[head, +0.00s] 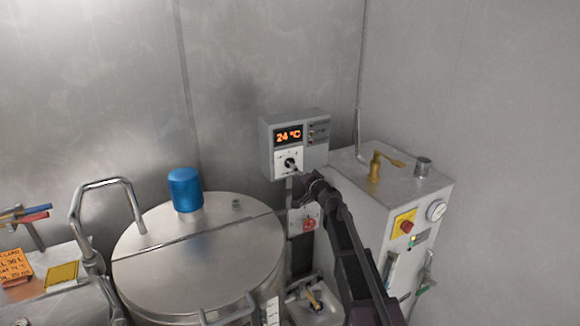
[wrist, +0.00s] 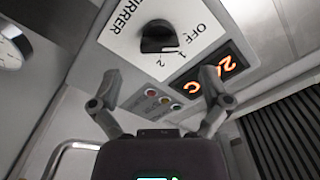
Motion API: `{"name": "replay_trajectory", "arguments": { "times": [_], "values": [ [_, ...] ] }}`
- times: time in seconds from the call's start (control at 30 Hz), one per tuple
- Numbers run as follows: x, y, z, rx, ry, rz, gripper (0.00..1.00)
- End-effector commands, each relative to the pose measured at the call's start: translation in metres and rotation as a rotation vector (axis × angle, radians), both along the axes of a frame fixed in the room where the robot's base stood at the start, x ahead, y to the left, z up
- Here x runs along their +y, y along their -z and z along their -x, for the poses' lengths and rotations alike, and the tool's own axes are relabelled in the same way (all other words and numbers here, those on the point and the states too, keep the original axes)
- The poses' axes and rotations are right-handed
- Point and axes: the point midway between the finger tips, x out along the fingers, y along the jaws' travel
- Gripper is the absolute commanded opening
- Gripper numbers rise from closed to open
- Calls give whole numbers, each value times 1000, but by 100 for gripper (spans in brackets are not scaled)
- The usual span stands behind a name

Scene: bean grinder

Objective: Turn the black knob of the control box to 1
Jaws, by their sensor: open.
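The control box (head: 318,157) is a grey box on the wall with an orange display reading 24 °C. Its black knob (head: 290,163) sits on a white plate below the display. In the wrist view the knob (wrist: 158,35) shows near the top, with OFF, 1 and 2 printed around it. Its grip bar lies roughly across the picture, with one end near the 1. I cannot tell its exact setting. My gripper (wrist: 160,82) is open and empty, its fingers apart and short of the knob. In the head view my dark arm reaches up just below the box.
A large steel vessel (head: 190,252) with a blue cap (head: 184,190) stands left of the box. A red switch (head: 309,224) is below it. A grey cabinet (head: 362,200) with a brass lever (head: 376,168) stands close on the right. Small coloured lights (wrist: 164,100) lie beside the display.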

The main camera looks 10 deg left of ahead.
Motion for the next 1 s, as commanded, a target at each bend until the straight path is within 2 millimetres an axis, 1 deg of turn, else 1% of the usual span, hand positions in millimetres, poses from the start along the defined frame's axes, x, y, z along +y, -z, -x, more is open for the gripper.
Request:
{"name": "replay_trajectory", "arguments": {
  "times": [0.03,0.1,0.3,0.5,0.83,0.87,0.9,0.97,1.0],
  "values": [
    [6,0,-11,0,0,0,97],
    [12,0,-19,0,0,0,97],
    [24,0,-37,0,0,0,97],
    [30,0,-45,0,0,0,97],
    [30,0,-46,0,1,0,97],
    [30,0,-46,0,1,0,94],
    [30,0,-46,0,1,0,82],
    [30,0,-46,0,1,0,64],
    [30,0,-46,0,1,0,53]
  ]
}}
